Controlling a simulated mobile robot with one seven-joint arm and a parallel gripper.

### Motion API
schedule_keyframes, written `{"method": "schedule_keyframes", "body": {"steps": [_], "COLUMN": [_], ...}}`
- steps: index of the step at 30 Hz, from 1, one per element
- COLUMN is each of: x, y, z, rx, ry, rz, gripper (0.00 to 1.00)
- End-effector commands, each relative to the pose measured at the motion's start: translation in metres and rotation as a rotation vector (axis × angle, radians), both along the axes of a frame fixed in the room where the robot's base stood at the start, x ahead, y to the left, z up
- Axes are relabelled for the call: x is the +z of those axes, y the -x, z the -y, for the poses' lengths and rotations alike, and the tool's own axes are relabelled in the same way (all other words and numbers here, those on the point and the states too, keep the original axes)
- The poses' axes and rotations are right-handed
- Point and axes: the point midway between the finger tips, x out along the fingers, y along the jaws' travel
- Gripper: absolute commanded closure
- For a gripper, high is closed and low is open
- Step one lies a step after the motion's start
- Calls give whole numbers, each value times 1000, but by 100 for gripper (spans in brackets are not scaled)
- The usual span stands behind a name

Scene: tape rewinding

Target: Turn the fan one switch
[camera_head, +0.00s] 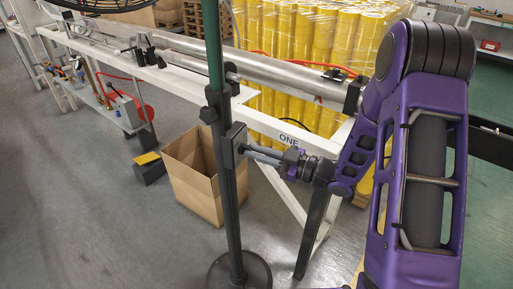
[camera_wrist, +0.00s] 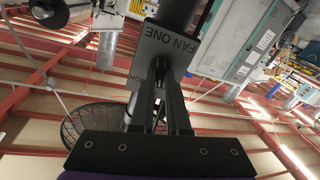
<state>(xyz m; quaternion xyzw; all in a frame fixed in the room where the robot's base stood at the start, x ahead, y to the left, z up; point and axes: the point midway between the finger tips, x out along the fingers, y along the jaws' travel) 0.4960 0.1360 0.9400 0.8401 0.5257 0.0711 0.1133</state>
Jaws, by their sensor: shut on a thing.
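The fan one switch is a small dark grey box (camera_head: 236,145) on the fan's green and black pole (camera_head: 215,60). In the wrist view its plate (camera_wrist: 168,45) reads "FAN ONE" upside down. My gripper (camera_head: 248,151) reaches it from the right, its fingers level with the box. In the wrist view the two fingers of my gripper (camera_wrist: 163,80) are close together on the small dark switch knob, which they mostly hide. I cannot tell which way the knob is turned. Part of the fan cage (camera_head: 100,4) shows at the top left, and also in the wrist view (camera_wrist: 90,122).
An open cardboard box (camera_head: 197,165) stands behind the pole. The pole's round base (camera_head: 240,272) is on the floor. A white frame labelled "ONE" (camera_head: 285,140) with a long metal roller (camera_head: 260,68) runs behind. Yellow rolls (camera_head: 295,35) are stacked beyond.

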Motion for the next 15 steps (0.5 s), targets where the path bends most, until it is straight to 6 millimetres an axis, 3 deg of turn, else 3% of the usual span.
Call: {"method": "schedule_keyframes", "body": {"steps": [15], "x": [0], "y": [-1], "z": [1], "rx": [-3], "ry": [-108], "rz": [-227], "gripper": [100]}}
